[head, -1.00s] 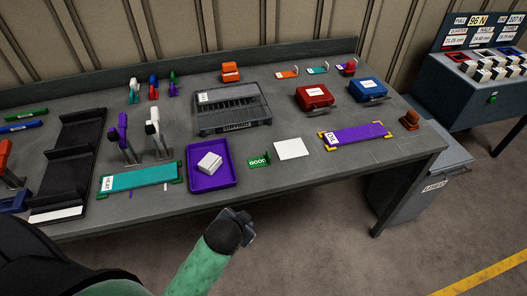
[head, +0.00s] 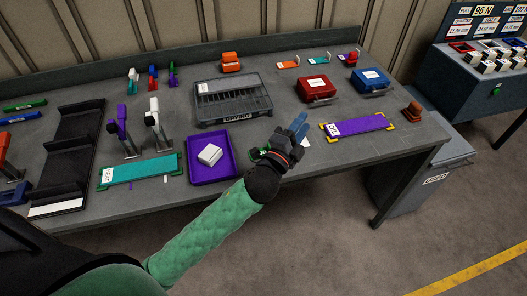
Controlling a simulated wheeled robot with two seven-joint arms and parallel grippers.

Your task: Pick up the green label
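The green label (head: 254,154) stands on the bench just right of the purple tray. It is mostly hidden behind my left gripper, and only its left part shows. My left gripper (head: 299,122) reaches over the bench from the front, its bluish fingers pointing away from me, right of and beyond the label. I cannot tell whether the fingers are open or shut, or whether the gripper touches the label. My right gripper is not in view.
The purple tray (head: 231,169) with a white block (head: 210,155) lies left of the gripper. A white card (head: 304,141) is mostly covered by the gripper. A purple strip (head: 362,124) in yellow corners lies to the right. A dark rack (head: 233,112) stands behind.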

